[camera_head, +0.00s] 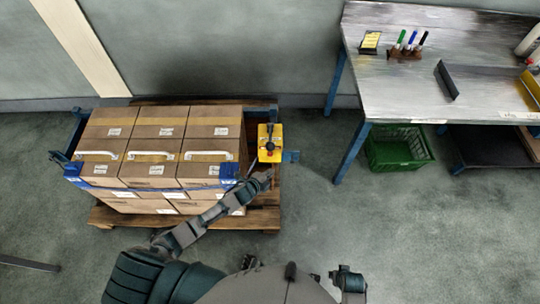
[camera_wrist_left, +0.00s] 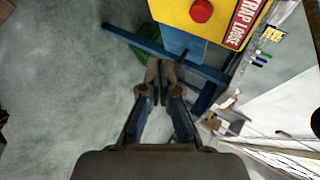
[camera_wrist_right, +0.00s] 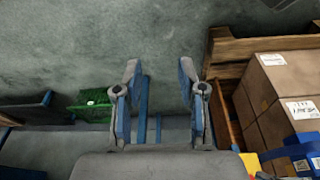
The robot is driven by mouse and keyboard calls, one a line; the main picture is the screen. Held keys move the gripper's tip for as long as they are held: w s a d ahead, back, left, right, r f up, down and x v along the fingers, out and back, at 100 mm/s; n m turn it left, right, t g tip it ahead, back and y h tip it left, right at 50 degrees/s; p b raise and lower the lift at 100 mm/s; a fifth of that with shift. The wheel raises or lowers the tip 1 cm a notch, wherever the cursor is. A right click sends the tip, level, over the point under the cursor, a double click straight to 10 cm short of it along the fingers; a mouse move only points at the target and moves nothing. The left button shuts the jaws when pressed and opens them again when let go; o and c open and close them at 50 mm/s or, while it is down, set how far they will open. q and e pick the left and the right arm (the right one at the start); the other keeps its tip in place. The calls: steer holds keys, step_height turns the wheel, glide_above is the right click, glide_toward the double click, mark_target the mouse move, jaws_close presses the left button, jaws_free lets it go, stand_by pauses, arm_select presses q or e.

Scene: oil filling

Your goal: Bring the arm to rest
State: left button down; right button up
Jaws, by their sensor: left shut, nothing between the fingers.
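My left arm reaches over the front of the stacked boxes, with the left gripper (camera_head: 264,176) just in front of the yellow box (camera_head: 270,143). In the left wrist view the left gripper (camera_wrist_left: 160,72) has its fingers together and empty. The yellow box (camera_wrist_left: 207,17) there has a red button and a red label reading "STRAP LOOSE"; it lies just beyond the fingertips. In the right wrist view my right gripper (camera_wrist_right: 158,72) has its fingers apart, with nothing between them.
Cardboard boxes (camera_head: 154,131) with blue strapping stand on a wooden pallet (camera_head: 262,218). A metal workbench (camera_head: 405,85) at right holds pens and a black bracket. A green crate (camera_head: 398,148) sits below it. The floor between pallet and bench is clear.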

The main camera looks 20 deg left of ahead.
arm_select(q)
steer(key=shift+f, duration=0.1)
stand_by(0.7)
steer(key=s+a+f+n+g+y, duration=0.1)
steer(key=s+f+n, duration=0.5)
steer(key=s, duration=0.6)
steer(key=s+a+f+n+g+y, duration=0.1)
steer(key=s+a+f+n+g, duration=0.2)
steer(key=s, duration=1)
steer(key=s+a+f+n+g+y, duration=0.1)
steer(key=s+f+n+g, duration=0.4)
steer(key=s+f+n, duration=0.4)
steer(key=s+f, duration=0.3)
steer(key=shift+s+a+f, duration=0.15)
steer(key=shift+a+f, duration=0.2)
steer(key=shift+a, duration=0.05)
arm_select(e)
steer(key=s+f, duration=0.3)
steer(key=f, duration=0.4)
steer(key=s+f, duration=0.3)
steer(key=f, duration=0.4)
steer(key=shift+d+g, duration=0.35)
steer(key=shift+g, duration=0.05)
arm_select(q)
steer(key=shift+a, duration=0.1)
arm_select(e)
steer(key=shift+w, duration=0.1)
